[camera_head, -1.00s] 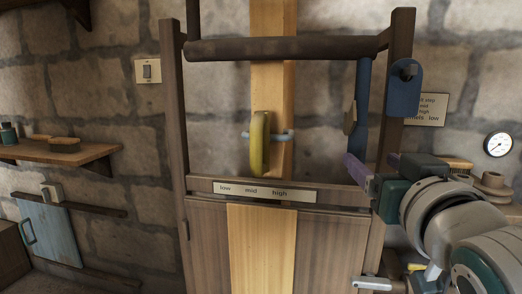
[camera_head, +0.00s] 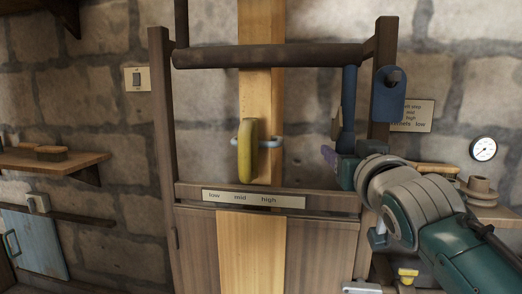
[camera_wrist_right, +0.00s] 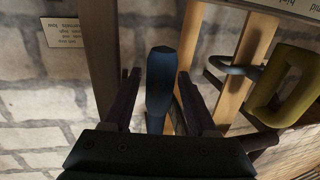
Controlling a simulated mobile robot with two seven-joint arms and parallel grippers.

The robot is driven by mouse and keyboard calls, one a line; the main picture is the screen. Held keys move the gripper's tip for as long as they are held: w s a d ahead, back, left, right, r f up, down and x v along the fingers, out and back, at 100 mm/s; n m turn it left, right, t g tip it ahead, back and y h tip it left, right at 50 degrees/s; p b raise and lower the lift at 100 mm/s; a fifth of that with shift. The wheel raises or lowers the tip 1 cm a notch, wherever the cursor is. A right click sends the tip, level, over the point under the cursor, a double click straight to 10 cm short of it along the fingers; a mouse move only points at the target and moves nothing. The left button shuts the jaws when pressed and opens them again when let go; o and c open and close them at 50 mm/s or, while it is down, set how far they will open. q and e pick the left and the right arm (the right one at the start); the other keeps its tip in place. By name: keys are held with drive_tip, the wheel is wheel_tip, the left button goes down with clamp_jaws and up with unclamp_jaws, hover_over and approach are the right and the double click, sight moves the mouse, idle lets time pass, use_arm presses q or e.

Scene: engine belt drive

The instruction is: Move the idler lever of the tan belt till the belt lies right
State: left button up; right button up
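The tan belt (camera_head: 260,100) runs upright through the wooden frame, behind the dark roller. A yellow-green loop (camera_head: 246,150) sits in front of the belt with a blue-grey fork (camera_head: 268,141). My right gripper (camera_head: 334,158) is at the lever's lower end. In the right wrist view, the lever (camera_wrist_right: 161,80) lies between the open fingers of my right gripper (camera_wrist_right: 158,88), with gaps on both sides. My left gripper is not in view.
A plate marked low, mid, high (camera_head: 253,199) is on the crossbar below the loop. The frame's right post (camera_head: 381,60) stands close beside my right gripper. A wall sign (camera_head: 412,115) and a gauge (camera_head: 484,149) are further right.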

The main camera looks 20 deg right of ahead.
clamp_jaws()
idle(1.1)
